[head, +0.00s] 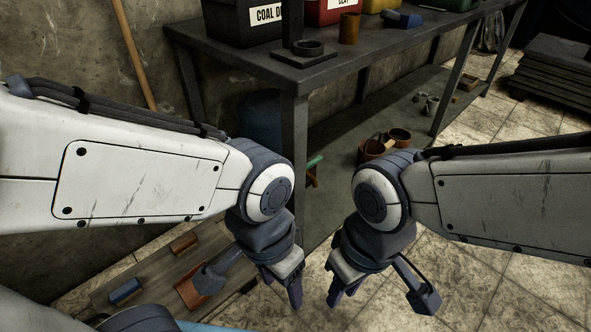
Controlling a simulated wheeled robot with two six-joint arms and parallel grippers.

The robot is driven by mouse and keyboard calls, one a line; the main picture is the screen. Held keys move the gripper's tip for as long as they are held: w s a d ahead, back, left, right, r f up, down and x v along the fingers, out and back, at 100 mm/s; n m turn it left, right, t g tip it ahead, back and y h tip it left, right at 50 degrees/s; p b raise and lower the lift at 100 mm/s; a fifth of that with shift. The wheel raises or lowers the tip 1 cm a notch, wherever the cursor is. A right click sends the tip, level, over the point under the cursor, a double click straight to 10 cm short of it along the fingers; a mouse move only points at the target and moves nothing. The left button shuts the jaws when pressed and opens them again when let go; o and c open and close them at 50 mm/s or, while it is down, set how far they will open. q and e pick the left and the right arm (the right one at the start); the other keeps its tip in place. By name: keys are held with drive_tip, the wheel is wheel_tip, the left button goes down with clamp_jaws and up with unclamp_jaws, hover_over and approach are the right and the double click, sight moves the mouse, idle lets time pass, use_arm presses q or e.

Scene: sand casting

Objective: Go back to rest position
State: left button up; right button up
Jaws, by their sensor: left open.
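My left gripper (283,286) hangs pointing down near the bottom centre of the head view, in front of the workbench leg. Its fingers are apart and nothing shows between them. My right gripper (343,290) hangs just to its right, also pointing down, with a gap between the two. The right fingers are seen edge-on and overlap, so their opening is unclear; no held thing shows. Both grippers are clear of the bench.
A dark metal workbench (243,62) stands ahead, with a coal box (228,22), a red box (318,10) and a brown cup (349,28) on top. Its lower shelf holds brown pots (398,137). A low wooden board (150,262) lies at lower left.

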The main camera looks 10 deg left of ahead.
wheel_tip(320, 180, up, 46)
drive_tip(key=p, duration=4.5)
